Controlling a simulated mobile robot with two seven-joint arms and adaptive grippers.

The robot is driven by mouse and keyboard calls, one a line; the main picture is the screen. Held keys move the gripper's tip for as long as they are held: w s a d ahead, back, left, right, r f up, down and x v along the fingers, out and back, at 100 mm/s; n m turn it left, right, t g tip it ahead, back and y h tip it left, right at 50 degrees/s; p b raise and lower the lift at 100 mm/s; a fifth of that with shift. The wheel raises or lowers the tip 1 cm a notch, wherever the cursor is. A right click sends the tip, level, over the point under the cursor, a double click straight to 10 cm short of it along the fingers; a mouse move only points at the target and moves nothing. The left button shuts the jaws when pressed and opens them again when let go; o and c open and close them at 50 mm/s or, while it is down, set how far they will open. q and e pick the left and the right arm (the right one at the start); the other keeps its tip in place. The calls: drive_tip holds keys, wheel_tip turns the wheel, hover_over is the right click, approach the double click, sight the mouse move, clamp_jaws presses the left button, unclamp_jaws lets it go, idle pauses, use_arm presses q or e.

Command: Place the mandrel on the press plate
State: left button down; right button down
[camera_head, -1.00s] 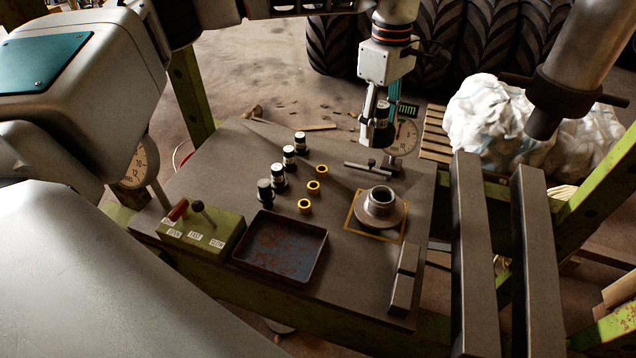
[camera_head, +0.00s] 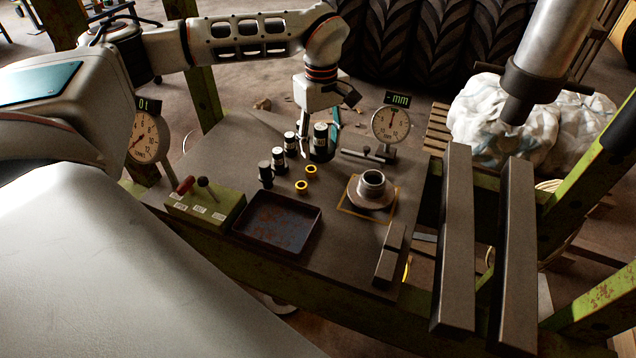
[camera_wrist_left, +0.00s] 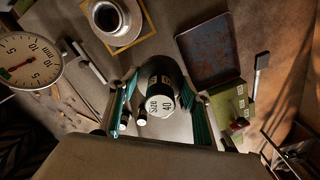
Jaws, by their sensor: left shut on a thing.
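The mandrel is a dark cylinder (camera_head: 320,143) with a pale band, held upright by my left gripper (camera_head: 318,128) over the back of the bench. In the left wrist view it sits between the teal fingers (camera_wrist_left: 163,125), its white end marked size 40 (camera_wrist_left: 160,105). My left gripper is shut on it. I cannot tell its exact height over the bench. A flanged metal hub (camera_head: 372,186) stands on a yellow-outlined square (camera_head: 346,207) to the right; it also shows in the wrist view (camera_wrist_left: 107,17). I cannot tell for sure which surface is the press plate. My right gripper is not in view.
Smaller dark cylinders (camera_head: 278,159) and yellow rings (camera_head: 301,187) stand left of the mandrel. A rusty tray (camera_head: 318,224), green lever box (camera_head: 205,205) and dial gauge (camera_head: 391,127) are nearby. Two steel bars (camera_head: 456,240) stand right, below a ram (camera_head: 545,60).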

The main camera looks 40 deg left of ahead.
sight(320, 199)
use_arm(q)
wheel_tip(320, 199, down, 17)
drive_tip(key=shift+f+b, duration=0.1)
drive_tip(key=shift+b, duration=0.95)
drive_tip(key=shift+w, duration=0.1)
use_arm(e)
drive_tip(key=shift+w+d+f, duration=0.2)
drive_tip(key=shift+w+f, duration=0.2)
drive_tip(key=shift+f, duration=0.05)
use_arm(q)
drive_tip(key=shift+f, duration=0.1)
drive_tip(key=c, duration=1.3)
unclamp_jaws()
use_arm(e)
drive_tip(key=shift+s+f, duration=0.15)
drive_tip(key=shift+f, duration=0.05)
